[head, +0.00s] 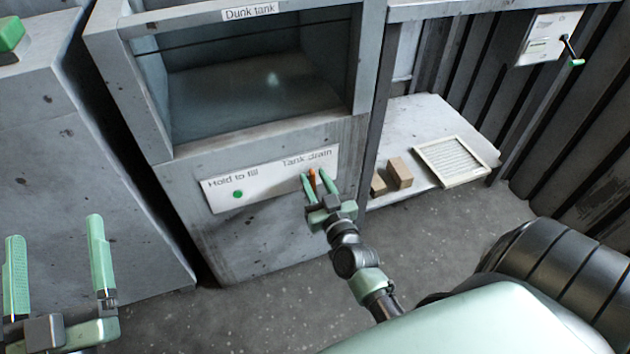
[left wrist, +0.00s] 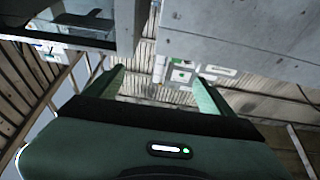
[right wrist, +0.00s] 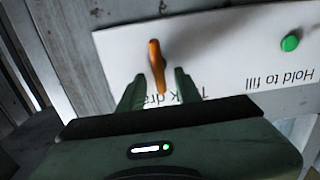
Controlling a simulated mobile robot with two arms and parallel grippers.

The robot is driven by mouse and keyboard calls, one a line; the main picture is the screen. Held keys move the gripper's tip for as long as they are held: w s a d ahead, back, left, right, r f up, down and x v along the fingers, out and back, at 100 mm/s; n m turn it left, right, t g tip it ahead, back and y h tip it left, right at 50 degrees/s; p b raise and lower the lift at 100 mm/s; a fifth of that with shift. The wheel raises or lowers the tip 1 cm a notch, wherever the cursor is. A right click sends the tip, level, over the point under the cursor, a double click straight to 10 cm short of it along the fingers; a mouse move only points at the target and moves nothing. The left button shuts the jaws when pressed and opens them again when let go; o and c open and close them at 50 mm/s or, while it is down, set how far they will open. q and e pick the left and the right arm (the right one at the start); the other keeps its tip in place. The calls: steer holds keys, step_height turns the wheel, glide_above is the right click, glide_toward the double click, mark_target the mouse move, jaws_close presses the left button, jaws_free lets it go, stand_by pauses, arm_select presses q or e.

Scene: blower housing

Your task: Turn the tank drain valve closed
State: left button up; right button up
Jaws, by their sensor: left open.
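The tank drain valve is an orange lever (head: 312,179) on the white panel at the front of the dunk tank. In the right wrist view the orange lever (right wrist: 156,62) stands nearly upright, leaning slightly. My right gripper (head: 317,178) is at the valve with its fingers open, one on each side of the lever. In the right wrist view the fingertips (right wrist: 158,77) show gaps to the lever on both sides. My left gripper (head: 55,228) is wide open and empty at the lower left, away from the panel; its fingers also show in the left wrist view (left wrist: 159,75).
A green "Hold to fill" button (head: 238,194) sits on the same panel (head: 265,182), left of the valve. The dunk tank (head: 240,95) stands above. A low shelf (head: 425,115) at right holds brown blocks (head: 399,172) and a slatted tray (head: 452,162).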

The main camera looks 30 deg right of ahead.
jaws_close()
arm_select(q)
steer(key=shift+w+f, duration=0.1)
step_height(320, 180, down, 13)
steer(key=a+g+y+p, duration=0.2)
steer(key=g+p, duration=0.1)
steer(key=g, duration=0.4)
steer(key=shift+s+g+y, duration=0.3)
steer(key=shift+s+y, duration=0.05)
steer(key=shift+y, duration=0.05)
arm_select(e)
steer(key=shift+s+d+f+m, duration=0.1)
steer(key=shift+d+f+m, duration=0.2)
steer(key=shift+m, duration=2.7)
steer(key=shift+s+d+f+m, duration=0.1)
steer(key=shift+d+f+m, duration=0.2)
steer(key=shift+m, duration=2.7)
steer(key=shift+d+f+m, duration=0.2)
steer(key=shift+f+m, duration=0.1)
steer(key=shift+m, duration=2.7)
